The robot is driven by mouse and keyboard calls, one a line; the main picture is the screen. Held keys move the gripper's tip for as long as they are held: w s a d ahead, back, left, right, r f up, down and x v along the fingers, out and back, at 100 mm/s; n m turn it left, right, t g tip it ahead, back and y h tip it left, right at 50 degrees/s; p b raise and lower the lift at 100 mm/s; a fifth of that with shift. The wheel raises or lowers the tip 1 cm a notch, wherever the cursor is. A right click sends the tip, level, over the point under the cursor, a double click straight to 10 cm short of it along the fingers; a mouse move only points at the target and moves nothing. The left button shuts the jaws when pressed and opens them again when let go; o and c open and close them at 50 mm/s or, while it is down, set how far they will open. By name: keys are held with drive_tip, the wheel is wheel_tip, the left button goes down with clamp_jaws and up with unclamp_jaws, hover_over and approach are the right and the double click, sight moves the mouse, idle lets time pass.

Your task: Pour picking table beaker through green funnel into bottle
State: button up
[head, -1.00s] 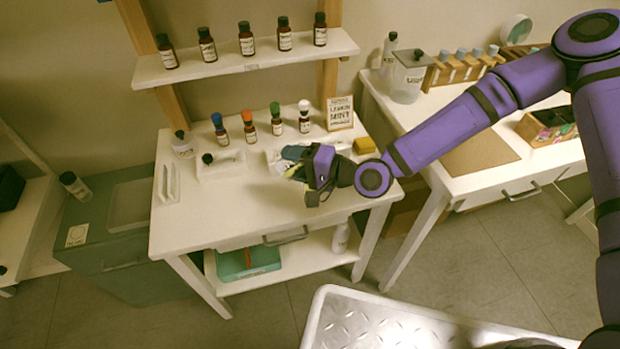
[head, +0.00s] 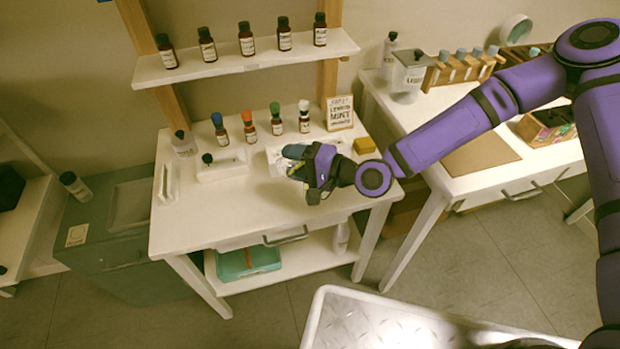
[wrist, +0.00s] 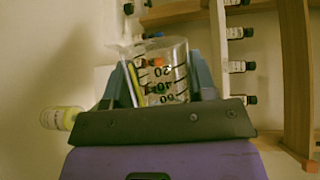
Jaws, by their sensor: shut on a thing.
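A clear beaker (wrist: 180,60) with black graduation marks is between the two fingers of my gripper (wrist: 160,85) in the wrist view; its marks appear upside down. In the head view my gripper (head: 298,164) is above the front right part of the white table (head: 230,215), and the beaker is mostly hidden by the fingers. A small dark bottle with a green top (head: 275,118) stands in the back row, behind and left of my gripper. The top is too small to tell its exact shape. My gripper is apart from this bottle.
Similar bottles with blue (head: 219,127), orange (head: 249,126) and white (head: 304,117) tops stand in the same row. A sign (head: 340,113) and a yellow block (head: 365,145) are at right. A shelf (head: 245,62) with several dark bottles hangs above. The front left tabletop is clear.

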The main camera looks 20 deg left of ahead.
drive_tip(key=shift+r, duration=0.1)
idle(0.7)
idle(0.6)
drive_tip(key=shift+s+a+f+n, duration=0.15)
drive_tip(key=shift+s+f+n, duration=0.1)
drive_tip(key=shift+n, duration=0.25)
drive_tip(key=shift+f+n+t+h, duration=0.3)
drive_tip(key=shift+n+h, duration=0.1)
drive_tip(key=shift+h, duration=0.1)
drive_tip(key=shift+s, duration=0.1)
drive_tip(key=shift+s+a+n+h, duration=0.2)
drive_tip(key=shift+n+h, duration=0.2)
drive_tip(key=shift+n, duration=0.4)
drive_tip(key=shift+s+n+t+h, duration=0.2)
drive_tip(key=shift+n+t+h, duration=0.35)
drive_tip(key=shift+n, duration=0.55)
drive_tip(key=shift+t, duration=0.25)
